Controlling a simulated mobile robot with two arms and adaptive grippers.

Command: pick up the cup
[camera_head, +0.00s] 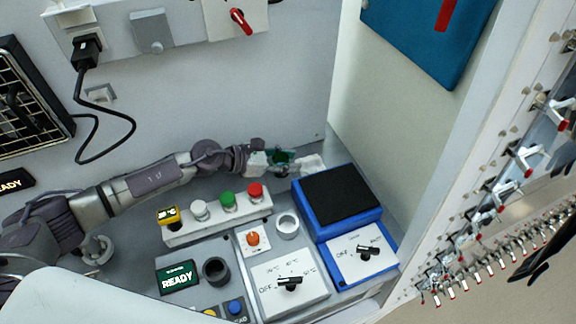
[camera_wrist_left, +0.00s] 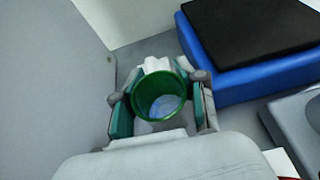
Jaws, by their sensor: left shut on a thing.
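A green cup (camera_wrist_left: 160,97) sits upright between the fingers of my left gripper (camera_wrist_left: 160,108) in the left wrist view, and I look down into its open top. The left gripper is shut on the cup, with a finger pad on each side of it. In the head view the cup (camera_head: 282,156) shows as a small green shape at the back of the bench, partly hidden by my left gripper (camera_head: 284,163). Whether the cup's base touches the bench cannot be told. My right gripper is not in view.
A blue block with a black top (camera_head: 340,194) stands just right of the cup. A white box with green and red buttons (camera_head: 218,217) lies in front of my left arm. Dial panels (camera_head: 289,284) and a white ring (camera_head: 287,225) are nearer. The back wall is close behind.

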